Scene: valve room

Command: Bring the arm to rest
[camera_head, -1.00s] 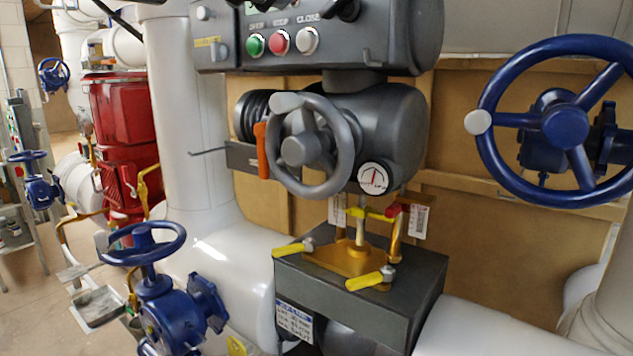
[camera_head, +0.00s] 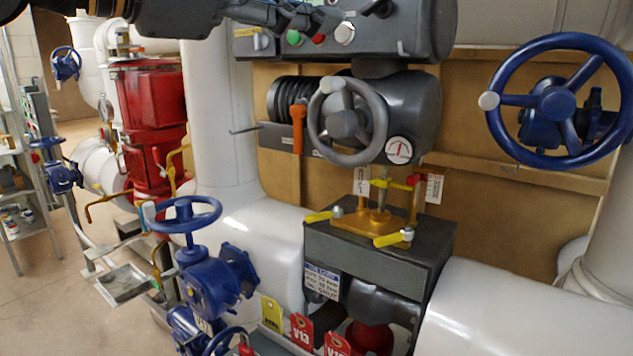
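My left arm comes in dark along the top left. Its gripper (camera_head: 352,14) is at the top edge, in front of the grey control box (camera_head: 410,30). The fingers are dark against the dark box and partly cut off, so I cannot tell whether they are open or shut, or whether they touch the box. A green button (camera_head: 294,37), a red button (camera_head: 319,38) and a white button (camera_head: 345,33) show just below the arm and gripper. The labels above them are hidden. My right gripper is not in view.
A grey handwheel (camera_head: 347,122) with an orange lever (camera_head: 298,125) sits below the box. A large blue handwheel (camera_head: 560,102) is at right, and blue valves (camera_head: 205,285) stand at lower left. White pipes (camera_head: 510,310) run below. Floor (camera_head: 45,315) is clear at far left.

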